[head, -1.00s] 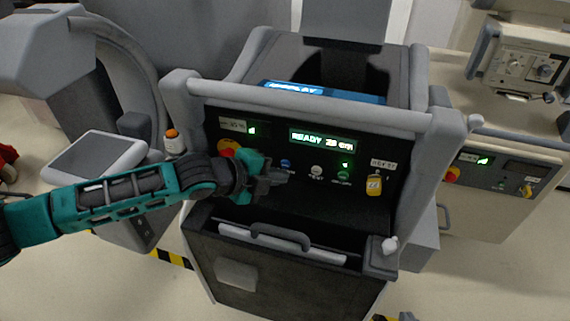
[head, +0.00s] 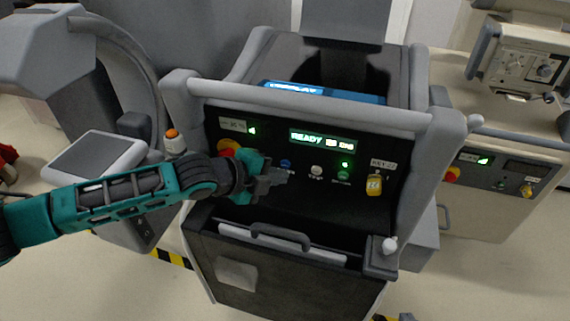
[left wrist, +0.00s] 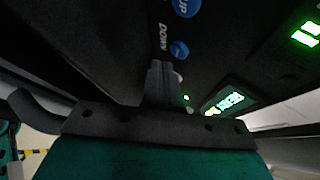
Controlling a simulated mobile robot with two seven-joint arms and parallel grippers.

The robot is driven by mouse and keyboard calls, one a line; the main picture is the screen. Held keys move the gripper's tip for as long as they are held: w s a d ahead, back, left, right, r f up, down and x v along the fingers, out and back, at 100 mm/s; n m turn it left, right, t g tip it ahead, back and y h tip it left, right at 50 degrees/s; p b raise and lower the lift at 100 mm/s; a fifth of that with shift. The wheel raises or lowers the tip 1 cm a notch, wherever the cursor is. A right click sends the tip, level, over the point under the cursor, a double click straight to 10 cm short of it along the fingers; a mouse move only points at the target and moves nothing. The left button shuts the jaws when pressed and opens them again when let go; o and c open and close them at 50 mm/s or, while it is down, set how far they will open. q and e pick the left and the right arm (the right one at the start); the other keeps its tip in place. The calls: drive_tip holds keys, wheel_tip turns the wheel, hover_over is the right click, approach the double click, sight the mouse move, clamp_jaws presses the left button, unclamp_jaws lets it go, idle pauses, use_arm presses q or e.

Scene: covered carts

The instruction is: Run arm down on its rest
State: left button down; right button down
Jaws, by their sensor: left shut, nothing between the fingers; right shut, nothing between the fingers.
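My left gripper (head: 280,177) is shut and empty, with its tips at the dark control panel (head: 265,195) of the middle cart. In the left wrist view its fingers (left wrist: 162,80) point at a blue button (left wrist: 179,50) beside the word DOWN. A second blue button (left wrist: 184,8), marked UP, lies beyond it. I cannot tell whether the tips touch the DOWN button. In the head view one blue button (head: 285,163) shows above the fingers; the other is hidden. The green display (head: 323,140) reads READY with a blurred number. I cannot tell which part is the arm or its rest. My right gripper is out of view.
A pale button (head: 316,172), a green button (head: 343,174) and a yellow key tag (head: 374,185) sit right of my gripper. A red and yellow knob (head: 228,146) is partly behind my arm. A handle bar (head: 310,108) crosses above the panel. A drawer handle (head: 267,237) is below.

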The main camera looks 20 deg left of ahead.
use_arm(q)
drive_tip(key=shift+w, duration=0.15)
idle(0.4)
drive_tip(key=shift+w+p, duration=0.25)
drive_tip(key=shift+p, duration=0.05)
